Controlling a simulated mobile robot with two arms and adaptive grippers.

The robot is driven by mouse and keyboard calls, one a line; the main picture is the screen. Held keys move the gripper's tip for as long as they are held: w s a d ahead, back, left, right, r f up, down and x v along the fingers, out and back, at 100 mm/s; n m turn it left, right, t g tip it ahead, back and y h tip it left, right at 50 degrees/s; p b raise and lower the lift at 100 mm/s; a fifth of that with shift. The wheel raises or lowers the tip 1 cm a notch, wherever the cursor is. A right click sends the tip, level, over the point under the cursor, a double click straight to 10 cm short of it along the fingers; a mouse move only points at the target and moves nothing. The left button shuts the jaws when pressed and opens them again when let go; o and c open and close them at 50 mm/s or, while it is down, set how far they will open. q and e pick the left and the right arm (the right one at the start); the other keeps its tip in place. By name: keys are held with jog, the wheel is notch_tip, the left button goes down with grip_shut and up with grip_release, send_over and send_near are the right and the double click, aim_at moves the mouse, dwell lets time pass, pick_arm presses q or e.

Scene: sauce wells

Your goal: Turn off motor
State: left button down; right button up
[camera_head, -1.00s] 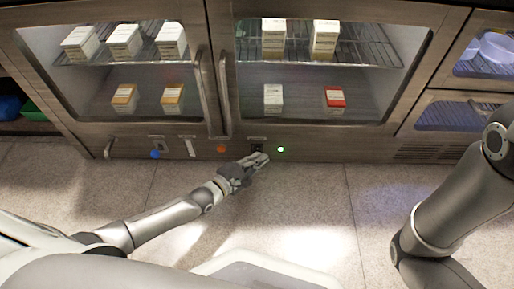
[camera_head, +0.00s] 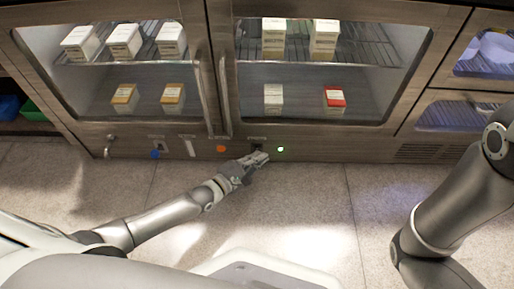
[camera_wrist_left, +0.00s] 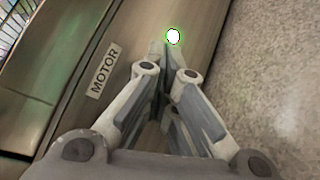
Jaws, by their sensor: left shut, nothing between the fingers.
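My left gripper (camera_head: 261,158) is at the lower front panel of the cabinet, just left of a lit green-white light (camera_head: 280,149). In the left wrist view the gripper (camera_wrist_left: 164,45) is shut and empty, its fingertips close to the panel. A label reading MOTOR (camera_wrist_left: 104,71) is on the panel left of the fingers, and the glowing light (camera_wrist_left: 173,36) is just beyond the tips. A dark switch plate (camera_head: 257,141) shows partly above the gripper in the head view; the fingers hide the rest. I cannot tell whether the fingers touch it. My right gripper is out of view.
The panel also has an orange button (camera_head: 221,149), a blue knob (camera_head: 155,154) and a pale lever (camera_head: 190,147) to the left. Above are glass doors with vertical handles (camera_head: 224,97) and boxes on shelves. The floor (camera_head: 310,205) in front is clear.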

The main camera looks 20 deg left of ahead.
pick_arm(q)
jog(key=shift+w+a, duration=0.1)
jog(key=shift+w, duration=0.1)
jog(key=shift+w+a, duration=0.1)
jog(key=shift+w, duration=0.2)
dwell(0.6)
jog(key=shift+s+r, duration=0.1)
jog(key=shift+s+d, duration=0.25)
jog(key=shift+s, duration=0.35)
jog(key=s, duration=0.1)
jog(key=s+d+p, duration=0.1)
jog(key=s, duration=0.1)
jog(key=s+p, duration=0.1)
jog(key=shift+s+d+f, duration=0.2)
jog(key=shift+s+f, duration=0.2)
jog(key=shift+r, duration=0.1)
dwell(0.5)
